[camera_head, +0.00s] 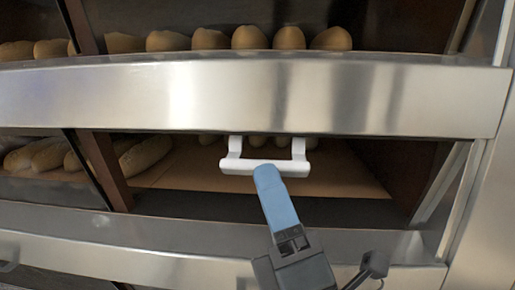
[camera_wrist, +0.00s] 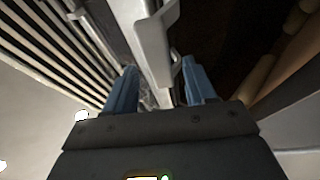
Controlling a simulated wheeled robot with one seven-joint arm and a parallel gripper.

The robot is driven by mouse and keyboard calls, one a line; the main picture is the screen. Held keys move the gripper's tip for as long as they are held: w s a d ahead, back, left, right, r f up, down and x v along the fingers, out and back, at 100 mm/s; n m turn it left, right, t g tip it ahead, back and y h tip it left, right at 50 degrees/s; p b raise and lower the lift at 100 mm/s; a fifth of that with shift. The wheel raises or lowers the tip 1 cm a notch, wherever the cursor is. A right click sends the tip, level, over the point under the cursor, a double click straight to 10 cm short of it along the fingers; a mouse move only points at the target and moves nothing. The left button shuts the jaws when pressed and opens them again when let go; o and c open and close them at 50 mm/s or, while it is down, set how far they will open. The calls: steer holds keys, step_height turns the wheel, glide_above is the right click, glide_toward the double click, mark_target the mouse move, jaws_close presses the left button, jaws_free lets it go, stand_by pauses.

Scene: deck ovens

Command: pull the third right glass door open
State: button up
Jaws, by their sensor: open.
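The glass door (camera_head: 340,175) is below the wide steel band in the head view and looks closed, with loaves behind it. Its white bar handle (camera_head: 262,166) runs across near the door's top edge. The handle also shows in the wrist view (camera_wrist: 152,48), just beyond my fingers. My gripper (camera_head: 268,174) has blue fingers. In the head view, one finger overlaps the handle's lower edge and hides part of it. In the wrist view my gripper (camera_wrist: 158,66) is open, its fingers apart with the handle's lower end between their tips. I cannot tell whether they touch it.
A steel band (camera_head: 250,95) crosses above the door, with an upper deck of loaves (camera_head: 250,38) over it. A steel strip (camera_head: 180,238) runs below. A dark post (camera_head: 104,168) stands left of the door and a steel frame (camera_head: 480,195) right.

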steer(key=p+x, duration=0.2)
steer(key=x, duration=0.3)
steer(key=shift+w+r+p, duration=0.1)
steer(key=shift+r+p, duration=0.05)
steer(key=shift+p, duration=0.15)
steer(key=shift+c, duration=0.3)
jaws_close()
